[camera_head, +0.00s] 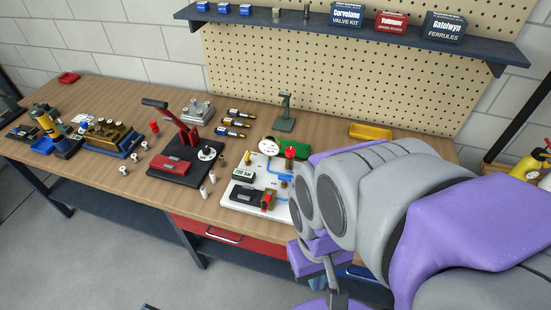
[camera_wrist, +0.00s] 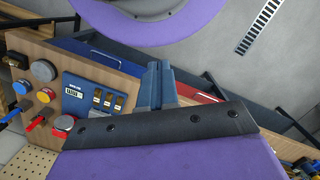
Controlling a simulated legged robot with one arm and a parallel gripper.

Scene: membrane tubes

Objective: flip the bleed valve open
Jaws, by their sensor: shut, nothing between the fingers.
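No part is clearly marked as the bleed valve. In the head view, a white test board (camera_head: 228,196) on the bench carries a round white gauge (camera_head: 269,146), blue tubing, a red knob (camera_head: 290,153) and a small red-and-brass fitting (camera_head: 267,200). I cannot tell which of these is the bleed valve. My purple and grey arm covers the board's right side. My gripper (camera_wrist: 156,86) shows in the wrist view as two blue-grey fingers close together, shut and empty. It is apart from the wooden control panel there, which has a red lever (camera_wrist: 36,122) and a blue lever (camera_wrist: 10,116).
A black-based press with a red handle (camera_head: 181,122) stands left of the board. A yellow tray (camera_head: 370,132) lies behind my arm. Several loose fittings lie on the bench. A shelf (camera_head: 290,22) with boxes hangs above. A switch box (camera_wrist: 77,97) sits beside the fingers in the wrist view.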

